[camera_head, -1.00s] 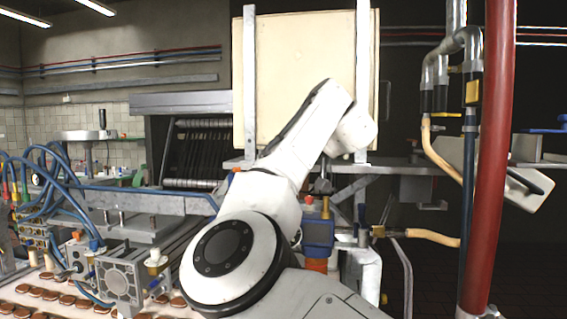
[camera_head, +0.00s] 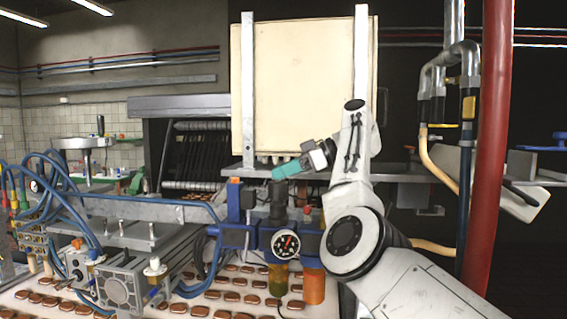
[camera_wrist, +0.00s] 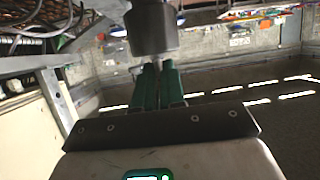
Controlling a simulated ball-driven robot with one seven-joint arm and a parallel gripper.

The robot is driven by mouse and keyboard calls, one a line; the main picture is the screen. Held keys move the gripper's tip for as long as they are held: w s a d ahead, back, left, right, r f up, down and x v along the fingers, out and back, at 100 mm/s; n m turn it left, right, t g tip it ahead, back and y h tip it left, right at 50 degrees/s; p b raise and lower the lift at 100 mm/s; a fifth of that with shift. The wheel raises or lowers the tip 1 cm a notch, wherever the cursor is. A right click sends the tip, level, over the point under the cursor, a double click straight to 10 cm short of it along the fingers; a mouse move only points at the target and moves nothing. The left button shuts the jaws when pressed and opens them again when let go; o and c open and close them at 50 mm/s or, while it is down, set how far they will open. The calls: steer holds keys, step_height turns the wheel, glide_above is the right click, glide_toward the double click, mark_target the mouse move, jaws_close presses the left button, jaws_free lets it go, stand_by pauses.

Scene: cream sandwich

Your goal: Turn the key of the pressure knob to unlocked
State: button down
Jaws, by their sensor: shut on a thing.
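The pressure knob (camera_head: 278,204) is a dark upright cylinder on the blue regulator unit, above a round black-faced gauge (camera_head: 286,244). My gripper (camera_head: 276,173), with teal fingers, reaches in from the right at the knob's top. In the wrist view, the knob (camera_wrist: 152,30) is a dark grey cylinder just beyond the fingertips. My gripper (camera_wrist: 158,70) has its two green fingers close together there, shut on a slim piece at the knob's end, which seems to be the key. The fingers mostly hide the key, so its turn position cannot be read.
Orange bowls (camera_head: 314,288) hang below the blue units. Brown sandwich biscuits (camera_head: 230,296) lie on the conveyor in front. A thick red pipe (camera_head: 490,160) stands at the right; blue hoses are at the left.

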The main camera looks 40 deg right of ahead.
steer(key=shift+d+f+n+g+y+p, duration=0.1)
steer(key=shift+f+n+g+y+p, duration=0.1)
steer(key=shift+n+g+y+p, duration=0.55)
stand_by(0.3)
steer(key=c, duration=1.3)
jaws_free()
steer(key=shift+w, duration=0.1)
steer(key=shift+r, duration=0.1)
steer(key=shift+r, duration=0.1)
